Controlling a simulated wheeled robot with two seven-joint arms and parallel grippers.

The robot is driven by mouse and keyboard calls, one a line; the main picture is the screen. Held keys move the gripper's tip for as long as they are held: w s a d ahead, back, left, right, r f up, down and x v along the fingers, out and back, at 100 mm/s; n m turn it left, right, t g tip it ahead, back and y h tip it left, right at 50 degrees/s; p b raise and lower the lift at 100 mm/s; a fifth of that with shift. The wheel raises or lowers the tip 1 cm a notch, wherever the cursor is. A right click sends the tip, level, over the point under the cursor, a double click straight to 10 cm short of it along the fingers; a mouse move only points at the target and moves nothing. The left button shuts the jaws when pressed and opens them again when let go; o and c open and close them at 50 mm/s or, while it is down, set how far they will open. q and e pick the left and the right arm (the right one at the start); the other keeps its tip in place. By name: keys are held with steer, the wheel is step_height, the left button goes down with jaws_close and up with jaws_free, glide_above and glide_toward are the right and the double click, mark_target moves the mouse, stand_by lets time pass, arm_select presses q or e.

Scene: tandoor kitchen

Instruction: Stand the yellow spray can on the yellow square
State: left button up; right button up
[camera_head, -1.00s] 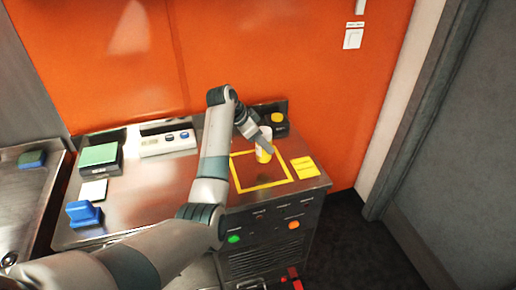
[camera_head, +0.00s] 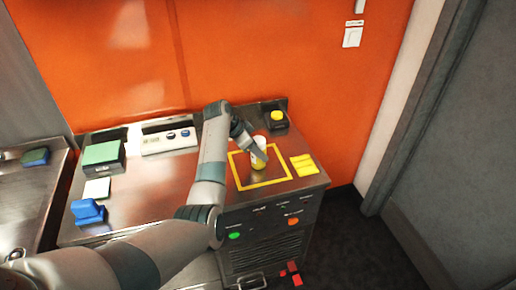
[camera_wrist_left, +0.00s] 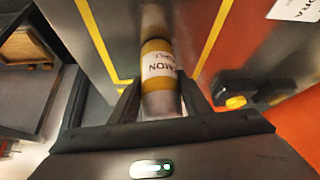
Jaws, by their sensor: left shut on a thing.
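The spray can (camera_head: 259,157) has a white and yellow body and is within the yellow square outline (camera_head: 236,176) on the steel counter. My left gripper (camera_head: 256,150) is shut on it from above and behind. In the left wrist view the can (camera_wrist_left: 158,62) shows a yellow band and a white label reading "MON", between the two fingers of my left gripper (camera_wrist_left: 158,98). The yellow lines of the square (camera_wrist_left: 98,40) run on both sides of it. I cannot tell whether the can's base touches the counter. My right gripper is not in view.
Yellow blocks or pads (camera_head: 304,165) lie right of the square. A dark box with a yellow knob (camera_head: 278,117) stands behind it. A white control box (camera_head: 168,142), a green-topped box (camera_head: 103,154) and a blue object (camera_head: 87,211) are to the left.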

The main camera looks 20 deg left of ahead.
arm_select(q)
steer(key=shift+f, duration=0.15)
steer(key=o, duration=1.2)
steer(key=b+v, duration=0.3)
steer(key=v, duration=0.9)
